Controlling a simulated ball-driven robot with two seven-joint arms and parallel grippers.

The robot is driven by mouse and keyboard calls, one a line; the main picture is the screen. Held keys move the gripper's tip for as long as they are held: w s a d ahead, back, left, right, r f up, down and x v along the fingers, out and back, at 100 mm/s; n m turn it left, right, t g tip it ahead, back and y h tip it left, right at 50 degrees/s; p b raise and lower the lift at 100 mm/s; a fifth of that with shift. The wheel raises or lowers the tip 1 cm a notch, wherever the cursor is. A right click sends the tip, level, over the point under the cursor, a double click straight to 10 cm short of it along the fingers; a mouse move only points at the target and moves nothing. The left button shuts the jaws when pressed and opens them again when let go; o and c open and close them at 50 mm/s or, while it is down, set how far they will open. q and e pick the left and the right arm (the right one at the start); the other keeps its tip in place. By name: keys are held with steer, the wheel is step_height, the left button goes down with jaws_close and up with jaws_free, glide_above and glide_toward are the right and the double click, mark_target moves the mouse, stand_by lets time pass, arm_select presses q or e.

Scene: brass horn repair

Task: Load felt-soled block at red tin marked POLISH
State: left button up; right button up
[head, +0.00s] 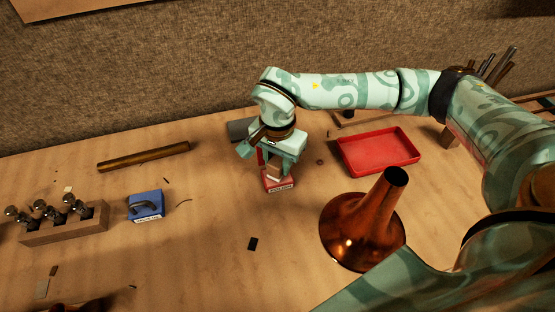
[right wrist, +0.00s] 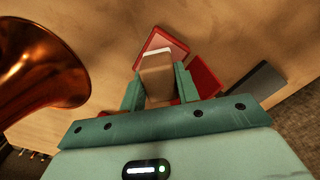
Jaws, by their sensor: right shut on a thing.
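My right gripper (head: 274,160) is shut on a tan-brown block (head: 273,172), held over the red tin (head: 279,184) near the middle of the bench. The tin has a pale label on its front, too small to read surely. In the right wrist view the block (right wrist: 156,78) sits between the two fingers (right wrist: 156,88), with the red tin (right wrist: 160,42) showing around its far end. Another red piece (right wrist: 205,77), perhaps the tin's lid, shows beside the fingers. Whether the block touches the tin is unclear. My left gripper is not in view.
A copper horn bell (head: 362,225) stands right of the tin, with an empty red tray (head: 378,151) behind it. A grey box (head: 240,129) lies behind the gripper. Left are a blue tin (head: 146,206), wooden rack (head: 65,226) and brass rod (head: 143,157). The front middle is mostly clear.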

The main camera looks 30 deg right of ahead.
mark_target(278, 160)
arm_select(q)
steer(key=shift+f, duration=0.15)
arm_select(e)
steer(key=shift+f, duration=0.5)
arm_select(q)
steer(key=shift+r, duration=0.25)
arm_select(e)
steer(key=shift+f, duration=0.1)
stand_by(1.2)
